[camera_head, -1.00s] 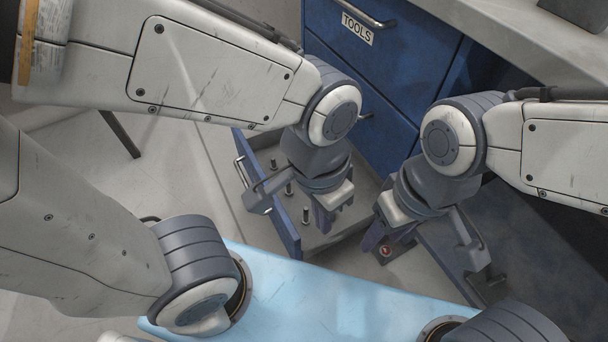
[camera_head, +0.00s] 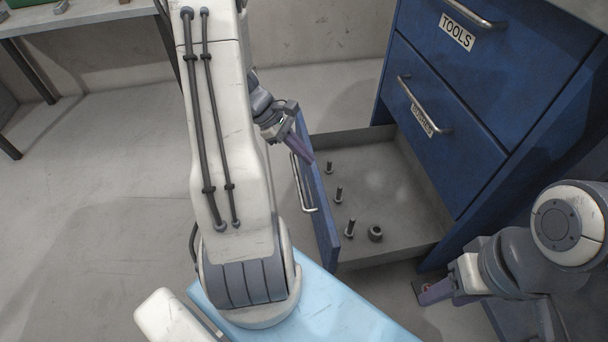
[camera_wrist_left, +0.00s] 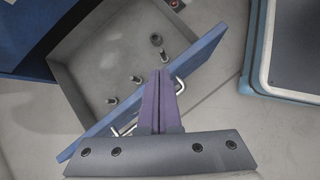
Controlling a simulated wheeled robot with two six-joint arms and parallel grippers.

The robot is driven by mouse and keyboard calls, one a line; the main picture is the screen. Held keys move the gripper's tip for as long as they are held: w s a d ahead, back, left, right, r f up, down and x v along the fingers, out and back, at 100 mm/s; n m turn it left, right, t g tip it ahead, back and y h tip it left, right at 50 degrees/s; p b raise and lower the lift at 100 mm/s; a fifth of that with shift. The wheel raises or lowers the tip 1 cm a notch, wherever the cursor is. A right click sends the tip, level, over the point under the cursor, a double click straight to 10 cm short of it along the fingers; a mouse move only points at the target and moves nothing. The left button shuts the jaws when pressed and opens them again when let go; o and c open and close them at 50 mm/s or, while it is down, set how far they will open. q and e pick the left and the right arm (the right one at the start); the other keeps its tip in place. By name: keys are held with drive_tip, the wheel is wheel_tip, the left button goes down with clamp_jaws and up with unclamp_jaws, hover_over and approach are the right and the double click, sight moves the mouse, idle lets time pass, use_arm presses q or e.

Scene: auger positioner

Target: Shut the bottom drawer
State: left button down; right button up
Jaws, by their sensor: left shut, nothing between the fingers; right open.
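The bottom drawer is pulled out of the blue cabinet, with its blue front panel (camera_head: 322,215) and metal handle (camera_head: 305,192) facing left. Several upright bolts (camera_head: 339,194) and a nut (camera_head: 375,233) stand inside. My left gripper (camera_head: 303,154) is shut and empty, at the far part of the front panel near its top edge. In the left wrist view its fingers (camera_wrist_left: 162,75) overlap the panel (camera_wrist_left: 204,47), with handle parts showing on both sides. I cannot tell whether they touch. My right gripper (camera_head: 424,296) is open, low by the near cabinet corner, right of the drawer.
The blue cabinet (camera_head: 470,85) has two closed drawers above, the top one labelled TOOLS. A small dark item with a red spot (camera_head: 421,288) lies beside my right gripper. A workbench (camera_head: 85,14) stands at the back left. The floor left of the drawer is clear.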

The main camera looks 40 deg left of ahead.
sight(312, 176)
use_arm(q)
drive_tip(key=s+a+f+n+t+b, duration=0.1)
drive_tip(key=s+a+f+n+t, duration=0.15)
drive_tip(key=a, duration=0.25)
drive_tip(key=s+a+f+n+t, duration=0.1)
drive_tip(key=s+a+f+n, duration=0.1)
drive_tip(key=a+f+n, duration=0.3)
drive_tip(key=shift+m+y, duration=0.25)
drive_tip(key=shift+y, duration=0.25)
drive_tip(key=b+x, duration=0.3)
drive_tip(key=w+r+b+x, duration=0.1)
drive_tip(key=b+x, duration=0.2)
drive_tip(key=x, duration=0.1)
drive_tip(key=w+b+x, duration=0.1)
drive_tip(key=b+x, duration=0.2)
drive_tip(key=x, duration=0.1)
drive_tip(key=shift+d+r, duration=0.15)
drive_tip(key=shift+r, duration=0.25)
drive_tip(key=shift+w+d+r, duration=0.1)
drive_tip(key=shift+w+d, duration=0.15)
